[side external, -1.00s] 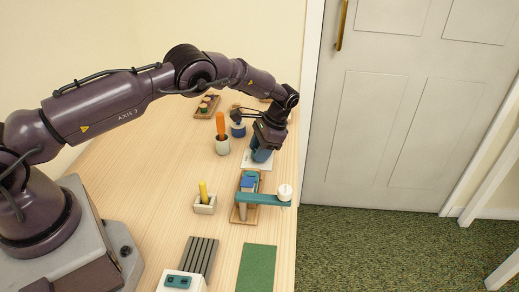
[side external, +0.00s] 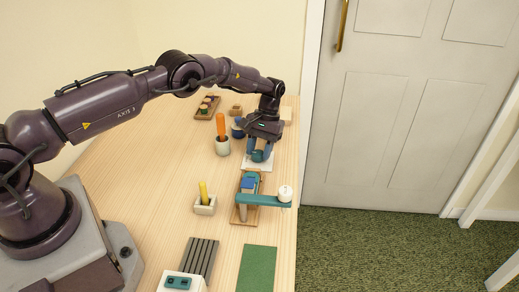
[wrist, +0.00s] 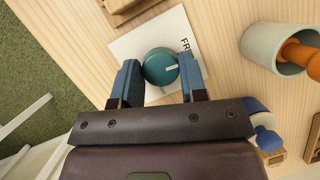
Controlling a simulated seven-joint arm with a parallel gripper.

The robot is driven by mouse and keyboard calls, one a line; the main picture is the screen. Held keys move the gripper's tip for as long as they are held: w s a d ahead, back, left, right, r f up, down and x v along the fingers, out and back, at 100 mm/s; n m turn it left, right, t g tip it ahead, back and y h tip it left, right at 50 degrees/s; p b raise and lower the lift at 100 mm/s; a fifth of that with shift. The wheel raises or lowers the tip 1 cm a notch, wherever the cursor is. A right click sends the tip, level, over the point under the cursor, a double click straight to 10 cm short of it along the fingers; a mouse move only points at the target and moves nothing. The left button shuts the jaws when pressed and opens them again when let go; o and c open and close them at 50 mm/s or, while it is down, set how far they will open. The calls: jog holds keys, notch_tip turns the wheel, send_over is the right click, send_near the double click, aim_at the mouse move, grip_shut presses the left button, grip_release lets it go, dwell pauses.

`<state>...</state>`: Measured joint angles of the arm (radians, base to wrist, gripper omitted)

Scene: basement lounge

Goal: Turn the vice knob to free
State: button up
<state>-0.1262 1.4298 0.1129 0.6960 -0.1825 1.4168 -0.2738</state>
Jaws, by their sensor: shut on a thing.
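The vice knob (wrist: 160,66) is a round teal knob with a white pointer line, standing on a white card (wrist: 124,46). The pointer points right in the wrist view, towards my right-hand finger. The letters "FR" show on the card above and right of the pointer; the rest of the label is hidden behind that finger. My gripper (wrist: 160,75) has its blue fingers on opposite sides of the knob and is shut on it. In the side view my gripper (side external: 261,155) is down at the card (side external: 252,167), and its fingers largely hide the knob.
A teal bar (side external: 258,200) with a white round end reaches right from a wooden-based fixture nearby. A pale pot (side external: 222,146) with an orange handle stands left of my gripper. A yellow peg (side external: 203,191) stands in a small holder. A green mat (side external: 257,268) lies in front.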

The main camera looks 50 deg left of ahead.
jog(key=shift+w+a+n, duration=0.1)
jog(key=shift+n, duration=0.4)
jog(key=o, duration=0.9)
jog(key=v, duration=0.7)
jog(key=shift+r, duration=0.3)
jog(key=shift+a, duration=0.1)
